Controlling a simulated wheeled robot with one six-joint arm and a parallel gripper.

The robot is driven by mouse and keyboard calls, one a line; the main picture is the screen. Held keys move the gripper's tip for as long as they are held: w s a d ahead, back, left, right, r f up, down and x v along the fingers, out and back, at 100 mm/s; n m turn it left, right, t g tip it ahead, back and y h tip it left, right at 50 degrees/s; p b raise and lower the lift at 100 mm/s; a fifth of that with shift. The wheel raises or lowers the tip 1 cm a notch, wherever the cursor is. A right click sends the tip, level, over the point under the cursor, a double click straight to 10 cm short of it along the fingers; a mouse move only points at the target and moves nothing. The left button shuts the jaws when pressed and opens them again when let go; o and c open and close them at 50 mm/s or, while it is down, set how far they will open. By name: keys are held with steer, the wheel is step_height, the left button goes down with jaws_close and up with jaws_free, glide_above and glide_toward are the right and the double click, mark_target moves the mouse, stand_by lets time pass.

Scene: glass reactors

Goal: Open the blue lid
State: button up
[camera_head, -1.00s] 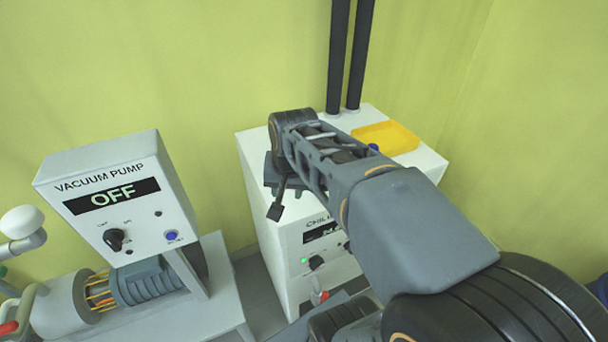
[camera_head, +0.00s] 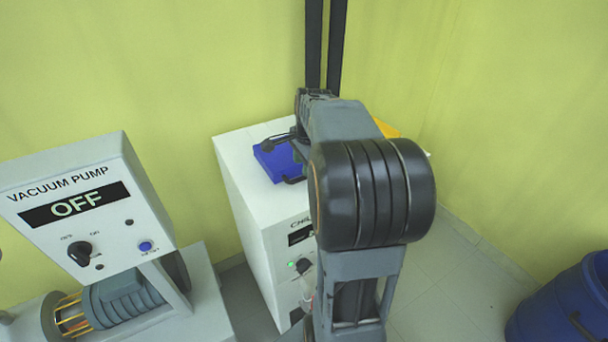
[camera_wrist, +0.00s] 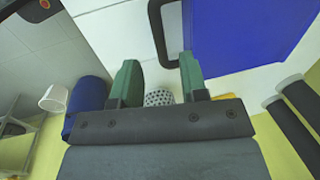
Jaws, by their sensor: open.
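The blue lid (camera_head: 268,160) lies flat on top of the white chiller box, partly hidden by my arm. In the wrist view the lid (camera_wrist: 235,35) fills the upper right. Its dark handle (camera_wrist: 155,30) stands out from the lid's edge. My gripper (camera_wrist: 160,68) is open, with green fingers apart and nothing held. The handle's near end shows in line with the gap between the fingertips; I cannot tell whether they touch it. In the head view my gripper is mostly hidden behind my arm, near the lid.
The white chiller (camera_head: 250,205) stands against the yellow-green wall, with dark vertical pipes (camera_head: 325,50) behind it. A yellow tray (camera_head: 386,128) sits on its right side. The vacuum pump (camera_head: 85,200), reading OFF, is at left. A blue barrel (camera_head: 565,305) stands at lower right; floor between is clear.

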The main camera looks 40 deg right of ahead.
steer(key=shift+w+f, duration=0.2)
steer(key=shift+f, duration=0.95)
steer(key=shift+w+f, duration=0.2)
steer(key=shift+f, duration=0.9)
jaws_close()
